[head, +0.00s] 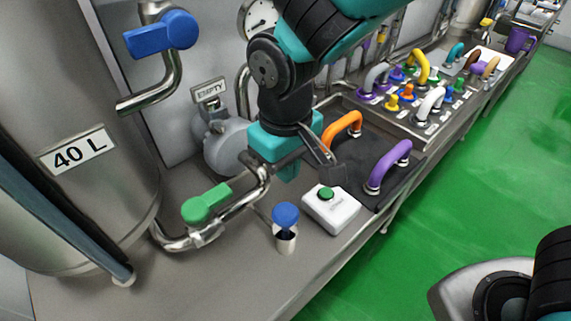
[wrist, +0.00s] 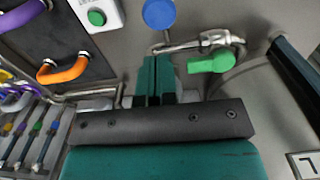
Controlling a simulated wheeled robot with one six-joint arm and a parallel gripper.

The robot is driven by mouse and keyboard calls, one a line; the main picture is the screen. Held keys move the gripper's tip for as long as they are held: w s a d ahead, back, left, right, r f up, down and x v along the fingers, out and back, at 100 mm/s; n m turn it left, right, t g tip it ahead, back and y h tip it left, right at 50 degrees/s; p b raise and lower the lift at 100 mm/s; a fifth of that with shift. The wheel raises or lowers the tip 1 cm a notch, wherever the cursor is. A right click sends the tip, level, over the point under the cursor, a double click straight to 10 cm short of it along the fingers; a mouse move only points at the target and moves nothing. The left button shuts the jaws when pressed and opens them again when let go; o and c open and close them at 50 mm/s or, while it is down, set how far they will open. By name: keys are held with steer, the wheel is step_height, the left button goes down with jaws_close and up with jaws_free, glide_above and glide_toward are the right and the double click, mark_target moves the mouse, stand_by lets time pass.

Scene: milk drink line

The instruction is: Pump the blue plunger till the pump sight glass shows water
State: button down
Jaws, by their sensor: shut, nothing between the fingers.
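The blue plunger (head: 286,214) is a round knob on top of a short steel cylinder (head: 286,243) on the steel counter. A dark gap shows between knob and cylinder. The plunger also shows at the top of the wrist view (wrist: 158,13). My gripper (head: 288,174) is shut and empty, above and behind the plunger and apart from it. In the wrist view its teal fingers (wrist: 155,78) are together, short of the plunger. A grey rounded pump body (head: 225,145) stands behind, under a sign (head: 209,90) reading "EMPTY". I cannot make out water in a sight glass.
A green-handled valve (head: 206,203) on a bent pipe is left of the plunger. A white box with a green button (head: 331,209) is close on its right. Orange (head: 342,127) and purple (head: 389,164) handles stand behind. The 40 L tank (head: 75,150) fills the left. The front counter is clear.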

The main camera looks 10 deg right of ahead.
mark_target(285, 212)
stand_by(0.3)
step_height(285, 212, up, 4)
steer(key=shift+w+f, duration=0.1)
steer(key=shift+f, duration=0.15)
steer(key=shift+f, duration=0.15)
step_height(285, 212, down, 14)
steer(key=p, duration=0.3)
stand_by(0.3)
